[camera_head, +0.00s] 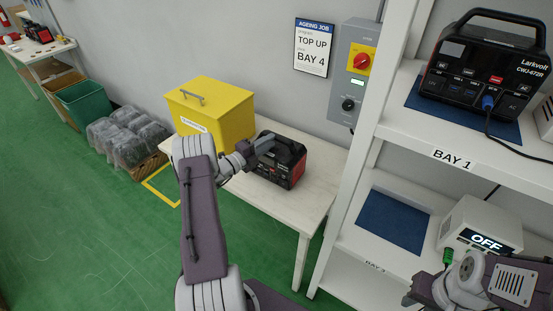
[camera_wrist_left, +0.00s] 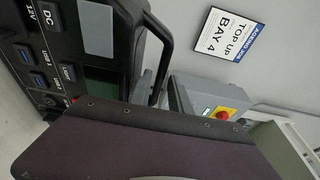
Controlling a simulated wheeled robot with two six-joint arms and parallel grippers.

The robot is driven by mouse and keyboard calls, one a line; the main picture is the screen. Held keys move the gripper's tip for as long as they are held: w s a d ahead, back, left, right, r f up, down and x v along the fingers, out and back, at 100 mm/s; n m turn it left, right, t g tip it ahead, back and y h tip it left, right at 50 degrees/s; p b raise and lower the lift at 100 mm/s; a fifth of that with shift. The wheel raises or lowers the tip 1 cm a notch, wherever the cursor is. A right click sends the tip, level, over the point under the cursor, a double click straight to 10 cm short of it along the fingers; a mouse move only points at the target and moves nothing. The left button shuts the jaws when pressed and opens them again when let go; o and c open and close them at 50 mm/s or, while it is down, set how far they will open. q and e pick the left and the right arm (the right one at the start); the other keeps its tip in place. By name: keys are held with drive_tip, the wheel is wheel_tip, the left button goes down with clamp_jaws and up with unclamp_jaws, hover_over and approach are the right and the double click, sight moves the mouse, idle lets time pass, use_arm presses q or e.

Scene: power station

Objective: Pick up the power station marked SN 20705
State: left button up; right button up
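A black power station (camera_head: 283,160) with red-orange sides and a carry handle stands on the white table. Its serial number is not readable. My left gripper (camera_head: 262,150) is at its top, by the handle. In the left wrist view the station's front panel (camera_wrist_left: 60,60), with a DC label and USB ports, fills the left side, and the black handle (camera_wrist_left: 165,42) stands close to the gripper.
A yellow box (camera_head: 212,108) stands beside the station. Another power station (camera_head: 487,65) is on the shelf marked BAY 1, above an empty blue mat (camera_head: 393,220) and a white unit reading OFF (camera_head: 480,228). A grey switch box (camera_head: 352,80) hangs on the wall. Green floor lies open at left.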

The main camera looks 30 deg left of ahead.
use_arm(q)
drive_tip(key=x, duration=0.4)
drive_tip(key=shift+w+d, duration=0.1)
drive_tip(key=shift+w, duration=0.05)
clamp_jaws()
idle(1.0)
drive_tip(key=shift+r, duration=0.35)
drive_tip(key=shift+f, duration=0.1)
